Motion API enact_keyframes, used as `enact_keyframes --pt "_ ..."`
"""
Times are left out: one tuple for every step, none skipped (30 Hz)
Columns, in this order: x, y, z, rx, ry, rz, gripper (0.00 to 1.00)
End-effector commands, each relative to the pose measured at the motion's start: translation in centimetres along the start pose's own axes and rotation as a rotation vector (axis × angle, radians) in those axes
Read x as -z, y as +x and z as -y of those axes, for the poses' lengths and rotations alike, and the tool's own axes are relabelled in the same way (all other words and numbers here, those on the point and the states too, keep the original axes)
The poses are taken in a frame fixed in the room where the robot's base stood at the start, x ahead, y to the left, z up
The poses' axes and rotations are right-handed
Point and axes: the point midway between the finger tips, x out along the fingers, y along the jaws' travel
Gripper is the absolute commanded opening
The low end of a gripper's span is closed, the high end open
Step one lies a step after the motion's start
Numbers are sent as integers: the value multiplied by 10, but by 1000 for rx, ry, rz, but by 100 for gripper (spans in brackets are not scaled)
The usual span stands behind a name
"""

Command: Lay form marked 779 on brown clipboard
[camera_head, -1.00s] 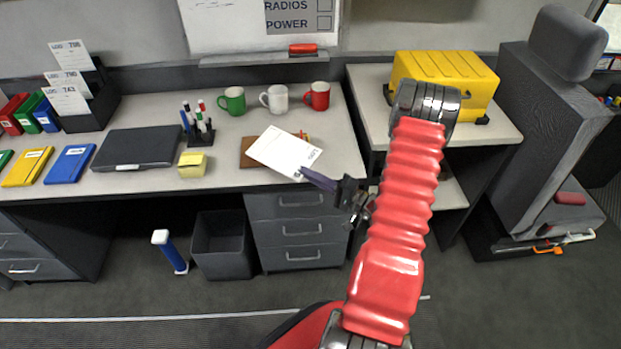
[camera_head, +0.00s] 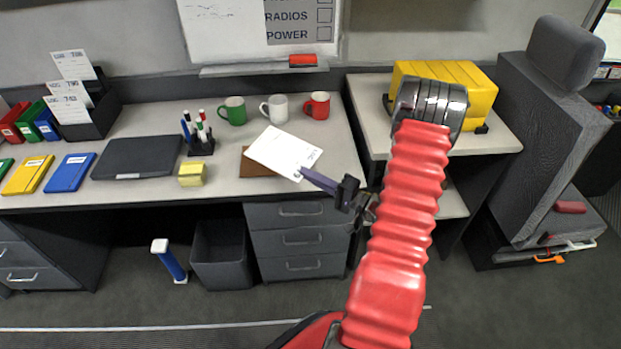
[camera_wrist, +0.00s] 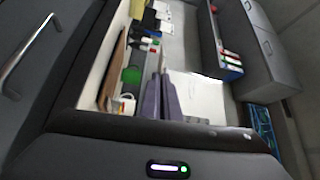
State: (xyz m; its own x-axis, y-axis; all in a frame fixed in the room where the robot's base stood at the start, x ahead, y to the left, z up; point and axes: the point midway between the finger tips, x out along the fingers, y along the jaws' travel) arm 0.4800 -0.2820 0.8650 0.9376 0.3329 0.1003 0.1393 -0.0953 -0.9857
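A white form (camera_head: 285,150) overlaps the brown clipboard (camera_head: 257,169) on the desk in the head view. Brown shows along its left and lower-left side. The form has a dark printed mark near its right edge, too small to read. My gripper (camera_head: 301,172) has its purple fingers at the form's near right edge and appears shut on it. In the wrist view the fingers (camera_wrist: 159,95) are close together, with the white form (camera_wrist: 200,97) beside them. I cannot tell whether the form touches the clipboard or hangs slightly above it.
Green (camera_head: 234,110), white (camera_head: 274,108) and red (camera_head: 317,105) mugs stand behind the form. A yellow note block (camera_head: 191,174), pen holder (camera_head: 201,146) and dark closed laptop (camera_head: 137,157) are to the left. More white forms stand in a black sorter (camera_head: 97,112) at far left.

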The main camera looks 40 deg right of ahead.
Motion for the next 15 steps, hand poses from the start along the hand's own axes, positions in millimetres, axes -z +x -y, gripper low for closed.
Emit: enact_keyframes --pt "0 0 0 0 0 0 0" --pt "0 0 0 0 0 0 0" --pt "0 0 0 0 0 0 0" --pt "0 0 0 0 0 0 0" --pt "0 0 0 0 0 0 0" --pt "0 0 0 0 1 0 0" --pt "0 0 0 0 1 0 0" --pt "0 0 -1 0 1 0 0" --pt "0 0 -2 0 1 0 0" --pt "0 0 -2 0 1 0 0" --pt "0 0 -4 0 2 0 0" --pt "0 0 -6 0 2 0 0" --pt "0 0 -7 0 2 0 0" --pt "0 0 -9 0 2 0 0" --pt "0 0 -11 0 2 0 0"
